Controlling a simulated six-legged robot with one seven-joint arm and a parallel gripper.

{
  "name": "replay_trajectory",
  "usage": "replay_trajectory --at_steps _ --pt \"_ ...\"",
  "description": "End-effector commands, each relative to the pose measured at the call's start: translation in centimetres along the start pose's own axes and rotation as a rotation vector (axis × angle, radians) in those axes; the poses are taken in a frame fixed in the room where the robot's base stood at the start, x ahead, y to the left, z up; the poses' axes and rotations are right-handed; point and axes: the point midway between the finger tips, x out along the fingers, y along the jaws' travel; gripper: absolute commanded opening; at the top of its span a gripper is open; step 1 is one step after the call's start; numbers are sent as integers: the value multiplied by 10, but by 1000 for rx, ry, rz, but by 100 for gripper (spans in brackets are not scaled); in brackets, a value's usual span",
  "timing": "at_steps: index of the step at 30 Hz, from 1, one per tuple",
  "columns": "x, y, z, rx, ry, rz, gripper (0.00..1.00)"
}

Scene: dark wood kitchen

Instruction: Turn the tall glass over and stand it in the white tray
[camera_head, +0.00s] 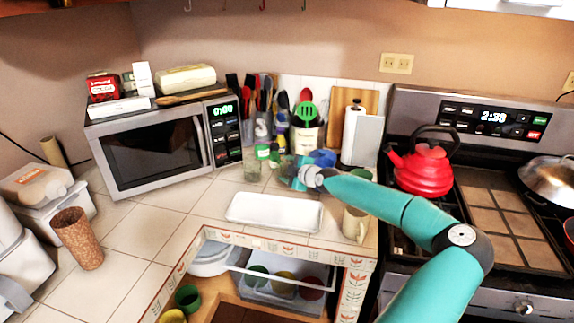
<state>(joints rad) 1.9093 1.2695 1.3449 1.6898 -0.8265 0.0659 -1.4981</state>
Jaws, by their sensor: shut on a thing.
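The white tray (273,212) lies empty on the tiled counter, near its front edge. A clear glass (252,169), which looks like the tall glass, is upright behind the tray, just left of my gripper. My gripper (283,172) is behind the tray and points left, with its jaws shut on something. The fingertips are small and partly blurred into the clutter. The held thing appears to be the clear glass. I cannot tell whether the glass touches the counter or which way its mouth faces.
A microwave (155,150) stands to the left and a utensil holder (307,138) behind. A beige mug (355,223) is right of the tray, below my arm. A red kettle (424,170) is on the stove. A brown tumbler (77,238) stands far left. Counter left of the tray is clear.

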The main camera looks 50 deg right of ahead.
Motion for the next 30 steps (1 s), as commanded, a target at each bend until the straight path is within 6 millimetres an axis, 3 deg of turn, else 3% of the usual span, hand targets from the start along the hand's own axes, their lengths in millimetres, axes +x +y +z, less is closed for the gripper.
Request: replay_trajectory --at_steps 8,9,12,24,30 --pt "0 0 0 -1 0 2 26" --pt "0 0 0 -1 0 2 65" --pt "0 -1 1 -1 0 1 83" --pt "-1 -1 1 0 -1 -1 83" --pt "-20 -1 3 1 -3 0 83"
